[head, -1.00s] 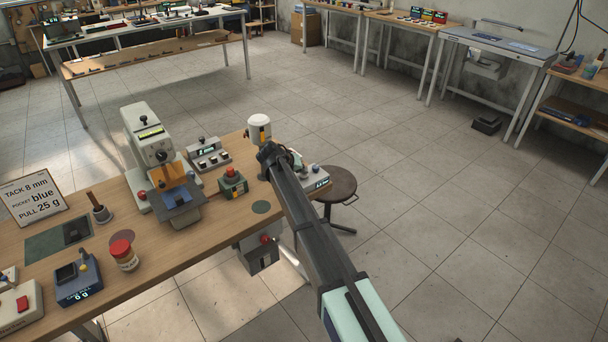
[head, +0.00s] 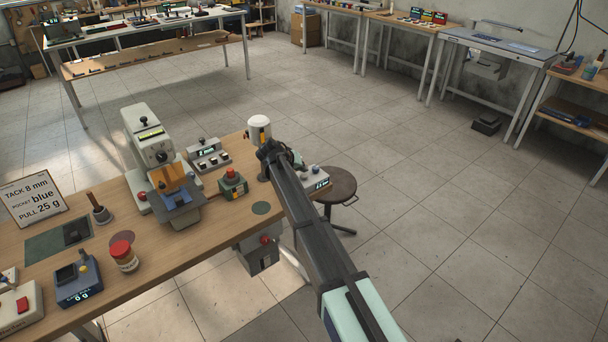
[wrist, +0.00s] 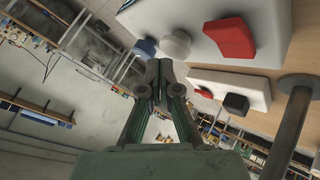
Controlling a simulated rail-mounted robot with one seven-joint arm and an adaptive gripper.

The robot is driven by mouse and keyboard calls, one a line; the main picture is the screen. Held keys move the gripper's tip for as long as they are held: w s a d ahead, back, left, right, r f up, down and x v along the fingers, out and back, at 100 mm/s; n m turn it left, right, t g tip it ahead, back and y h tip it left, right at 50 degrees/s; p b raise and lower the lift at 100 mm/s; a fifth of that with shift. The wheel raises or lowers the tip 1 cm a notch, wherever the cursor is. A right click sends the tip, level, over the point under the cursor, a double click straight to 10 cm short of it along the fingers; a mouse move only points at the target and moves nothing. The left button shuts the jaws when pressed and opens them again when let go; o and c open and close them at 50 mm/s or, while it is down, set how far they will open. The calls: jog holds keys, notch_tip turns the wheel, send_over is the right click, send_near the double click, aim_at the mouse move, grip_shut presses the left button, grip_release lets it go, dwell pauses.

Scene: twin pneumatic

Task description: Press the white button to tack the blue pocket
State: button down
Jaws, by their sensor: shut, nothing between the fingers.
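My gripper (wrist: 158,72) is shut and empty in the wrist view. Its fingertips are close to a white box (wrist: 275,75) that carries a pale round button (wrist: 175,44), a blue button (wrist: 144,47) and a red part (wrist: 230,38). The pale button is just beyond the tips; I cannot tell whether they touch. In the head view my arm hides the fingertips and part of this box (head: 308,182). A pale tacking machine (head: 148,135) stands on the wooden bench, with a blue-grey piece (head: 184,213) under its orange guard (head: 172,177); I cannot tell if that piece is the pocket.
A white-capped post (head: 259,123), a red-button box (head: 232,181) and a knobbed control box (head: 208,155) stand on the bench near my arm. A sign (head: 33,198) reads tack 8 mm, pocket blue, pull 25 g. A stool (head: 337,184) stands beside the bench.

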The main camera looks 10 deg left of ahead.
aim_at(303, 175)
jog(key=shift+r, duration=0.25)
jog(key=shift+r+p, duration=0.65)
jog(key=shift+r, duration=1.85)
